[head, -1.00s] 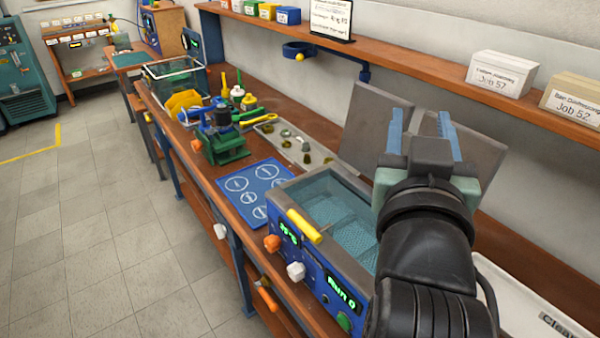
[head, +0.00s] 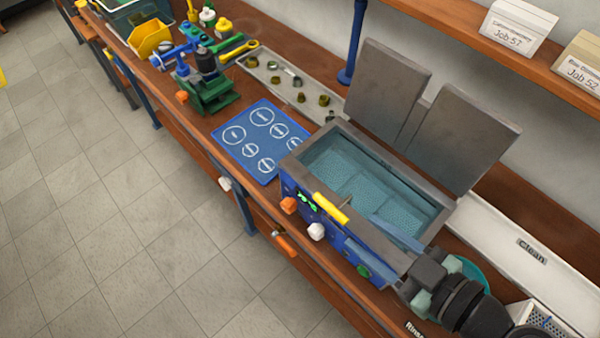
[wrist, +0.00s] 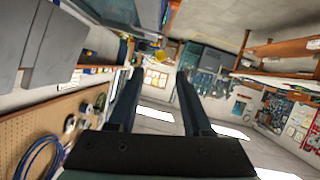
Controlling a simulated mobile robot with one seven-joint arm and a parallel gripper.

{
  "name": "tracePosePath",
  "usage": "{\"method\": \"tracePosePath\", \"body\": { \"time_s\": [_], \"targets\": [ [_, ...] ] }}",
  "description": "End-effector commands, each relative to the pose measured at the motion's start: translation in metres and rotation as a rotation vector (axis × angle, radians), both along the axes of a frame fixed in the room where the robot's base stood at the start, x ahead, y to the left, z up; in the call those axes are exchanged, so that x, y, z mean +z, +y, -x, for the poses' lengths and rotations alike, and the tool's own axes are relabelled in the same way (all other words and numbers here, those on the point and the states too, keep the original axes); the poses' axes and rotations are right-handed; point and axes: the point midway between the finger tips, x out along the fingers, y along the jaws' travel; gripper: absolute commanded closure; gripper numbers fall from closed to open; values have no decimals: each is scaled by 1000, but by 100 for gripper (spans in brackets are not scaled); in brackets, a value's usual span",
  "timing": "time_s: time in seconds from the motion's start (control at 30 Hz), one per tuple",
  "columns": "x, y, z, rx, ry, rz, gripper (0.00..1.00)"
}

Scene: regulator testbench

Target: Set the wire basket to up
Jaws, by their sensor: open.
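The wire basket (head: 350,188) sits low inside the tank of the blue cleaner (head: 325,225), its mesh showing through bluish liquid. A yellow handle (head: 331,207) lies over the tank's front rim. My gripper (head: 360,231) is open and empty, above the right front part of the cleaner, with its fingers pointing left and to the right of the yellow handle. The wrist view shows the two fingers (wrist: 159,80) spread apart with nothing between them. The basket is not clear in the wrist view.
Grey lid panels (head: 455,125) stand up behind the tank. A blue mat with circles (head: 262,175) lies to the left, with a tray of small parts (head: 290,85) behind it. A white Clean tray (head: 510,235) is at right. Orange and white knobs are on the cleaner's front.

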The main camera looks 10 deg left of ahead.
Motion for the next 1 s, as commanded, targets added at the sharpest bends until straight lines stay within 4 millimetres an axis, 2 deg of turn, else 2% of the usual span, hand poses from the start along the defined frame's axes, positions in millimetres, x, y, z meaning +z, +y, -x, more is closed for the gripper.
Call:
{"method": "tracePosePath", "body": {
  "time_s": [0.17,0.63,0.8,1.0],
  "targets": [
    [-4,12,-9,5,-2,-5,50],
    [-38,76,-64,3,-1,-1,50],
    [-46,87,-74,1,-1,0,50],
    [-49,91,-78,1,-3,1,50]
  ]
}}
